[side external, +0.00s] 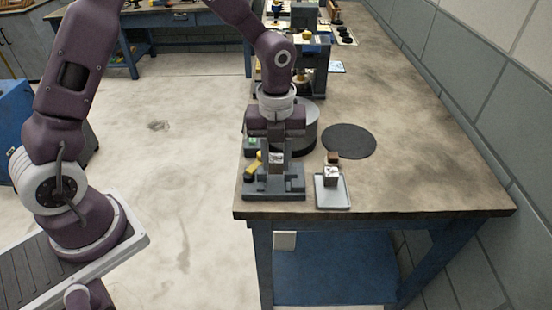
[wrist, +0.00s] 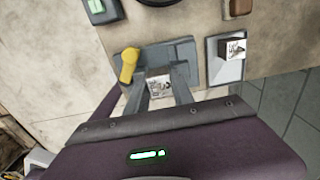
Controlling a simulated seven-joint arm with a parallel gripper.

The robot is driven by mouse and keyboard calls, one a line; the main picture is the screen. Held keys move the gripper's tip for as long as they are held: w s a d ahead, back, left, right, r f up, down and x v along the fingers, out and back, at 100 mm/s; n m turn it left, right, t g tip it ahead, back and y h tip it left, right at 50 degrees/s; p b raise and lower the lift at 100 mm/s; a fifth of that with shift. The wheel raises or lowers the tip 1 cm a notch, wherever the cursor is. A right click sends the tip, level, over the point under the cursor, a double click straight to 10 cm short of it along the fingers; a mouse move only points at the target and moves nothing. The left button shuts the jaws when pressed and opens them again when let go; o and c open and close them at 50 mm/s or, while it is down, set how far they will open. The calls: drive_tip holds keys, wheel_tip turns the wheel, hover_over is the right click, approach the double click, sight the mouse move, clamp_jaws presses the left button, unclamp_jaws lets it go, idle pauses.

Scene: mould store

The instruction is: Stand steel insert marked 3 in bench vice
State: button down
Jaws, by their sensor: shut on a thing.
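My gripper (wrist: 162,88) is shut on a steel insert (wrist: 160,85), a silvery block with dark marks on its face that I cannot read for certain. In the side view the insert (side external: 276,157) shows between the fingers, at the grey bench vice (side external: 274,194) near the table's front left corner. The vice (wrist: 170,53) also shows in the wrist view, just beyond the insert. A yellow handle-like part (wrist: 127,65) lies at its left. I cannot tell whether the insert touches the vice. Fingers and gripper body hide part of both.
A pale tray (side external: 333,200) right of the vice holds another marked steel block (side external: 331,176). A brown block (side external: 333,156) sits behind it, near a dark round mat (side external: 349,141). A grey drum (side external: 306,121) stands behind my gripper. The table's right side is clear.

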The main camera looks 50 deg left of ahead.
idle(0.4)
drive_tip(key=c, duration=0.6)
unclamp_jaws()
drive_tip(key=shift+r, duration=3.85)
